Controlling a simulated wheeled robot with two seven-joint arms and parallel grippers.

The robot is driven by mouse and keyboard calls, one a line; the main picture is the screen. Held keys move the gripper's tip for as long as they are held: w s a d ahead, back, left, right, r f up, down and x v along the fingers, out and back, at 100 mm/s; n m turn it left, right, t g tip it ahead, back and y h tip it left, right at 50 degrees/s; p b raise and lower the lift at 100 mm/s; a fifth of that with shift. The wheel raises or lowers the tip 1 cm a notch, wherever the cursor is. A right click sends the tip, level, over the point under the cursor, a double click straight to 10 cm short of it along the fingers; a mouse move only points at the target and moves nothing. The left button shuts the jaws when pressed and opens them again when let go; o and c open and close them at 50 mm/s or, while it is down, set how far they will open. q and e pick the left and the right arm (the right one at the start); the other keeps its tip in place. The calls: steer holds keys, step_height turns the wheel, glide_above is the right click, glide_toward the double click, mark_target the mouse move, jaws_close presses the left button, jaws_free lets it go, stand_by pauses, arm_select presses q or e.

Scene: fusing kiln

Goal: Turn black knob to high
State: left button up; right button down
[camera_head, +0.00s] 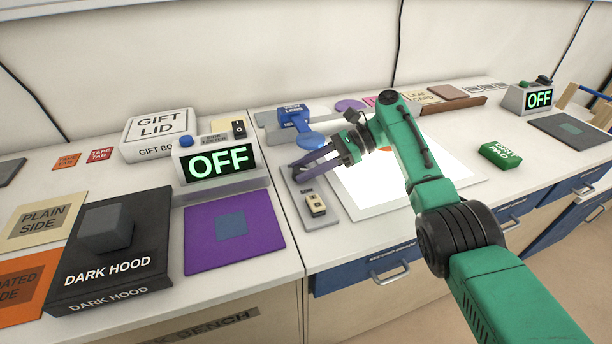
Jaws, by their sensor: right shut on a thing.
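My right gripper (302,169) reaches in from the right, its dark purple-grey fingers pointing left and down. The fingertips are at the far end of a small grey control plate (325,221), shut on what appears to be the black knob. The fingers hide the knob, so its setting cannot be read. A beige switch (316,204) sits on the near part of the same plate. A bright white panel (385,186) lies just right of the plate, under my right arm. My left gripper is out of view.
A grey box (220,188) with a green OFF display stands left of the plate, behind a purple mat (205,258). A blue tool (295,118) lies behind the gripper. A green pad (500,155) and another OFF box (520,98) are at right.

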steer(key=shift+f, duration=0.2)
steer(key=shift+c, duration=2.2)
jaws_free()
steer(key=shift+r, duration=0.1)
